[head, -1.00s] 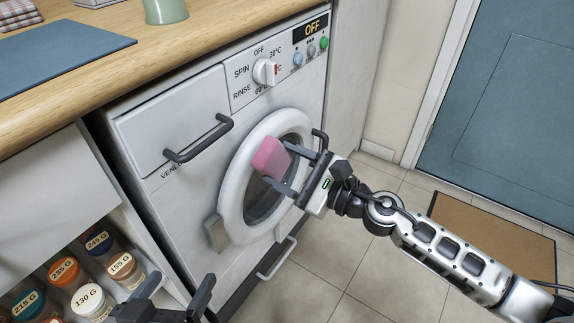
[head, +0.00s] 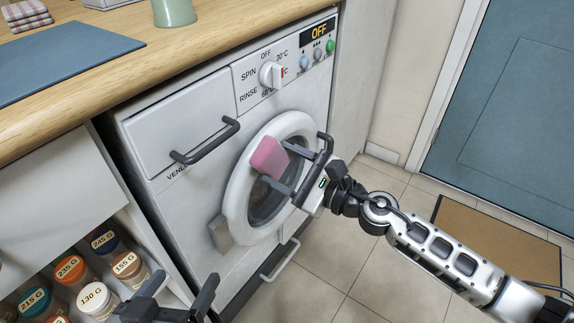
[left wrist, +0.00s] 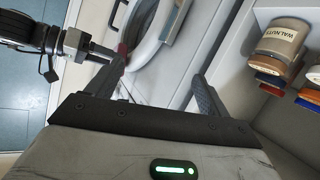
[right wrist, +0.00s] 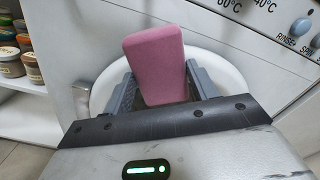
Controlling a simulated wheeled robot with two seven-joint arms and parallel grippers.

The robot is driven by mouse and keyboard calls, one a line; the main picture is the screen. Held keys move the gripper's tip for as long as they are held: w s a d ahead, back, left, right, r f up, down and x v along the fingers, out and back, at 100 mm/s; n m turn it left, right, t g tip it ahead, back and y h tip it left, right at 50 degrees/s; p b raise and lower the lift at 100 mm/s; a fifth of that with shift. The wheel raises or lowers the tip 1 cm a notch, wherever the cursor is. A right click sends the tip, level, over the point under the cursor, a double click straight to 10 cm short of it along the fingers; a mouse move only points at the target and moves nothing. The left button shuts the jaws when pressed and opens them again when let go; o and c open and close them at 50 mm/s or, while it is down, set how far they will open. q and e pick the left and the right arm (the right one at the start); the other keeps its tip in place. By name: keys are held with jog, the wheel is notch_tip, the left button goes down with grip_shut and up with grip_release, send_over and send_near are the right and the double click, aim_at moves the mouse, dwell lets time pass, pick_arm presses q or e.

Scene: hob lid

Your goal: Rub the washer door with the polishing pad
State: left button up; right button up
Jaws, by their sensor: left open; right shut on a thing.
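The pink polishing pad (head: 269,157) is held in my right gripper (head: 283,168), in front of the round washer door. The right wrist view also shows the pad (right wrist: 155,62) between the right fingers (right wrist: 157,88). The washer door (head: 236,205) has a white ring and dark glass, and it looks shut. The pad overlaps the ring's upper part; I cannot tell whether it touches. My left gripper (head: 180,296) is open and empty, low in front of the washer. In the left wrist view the left fingers (left wrist: 157,75) are spread apart, with the door beyond.
A dark drawer handle (head: 205,142) sticks out left of the door, and a lower handle (head: 280,260) sits below it. Labelled jars (head: 97,298) stand on a shelf at lower left. The wooden worktop (head: 110,75) runs above.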

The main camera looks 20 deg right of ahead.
pick_arm(q)
jog(key=shift+r, duration=0.1)
pick_arm(e)
jog(key=shift+w+a, duration=0.2)
jog(key=shift+w, duration=0.05)
jog(key=shift+d, duration=0.15)
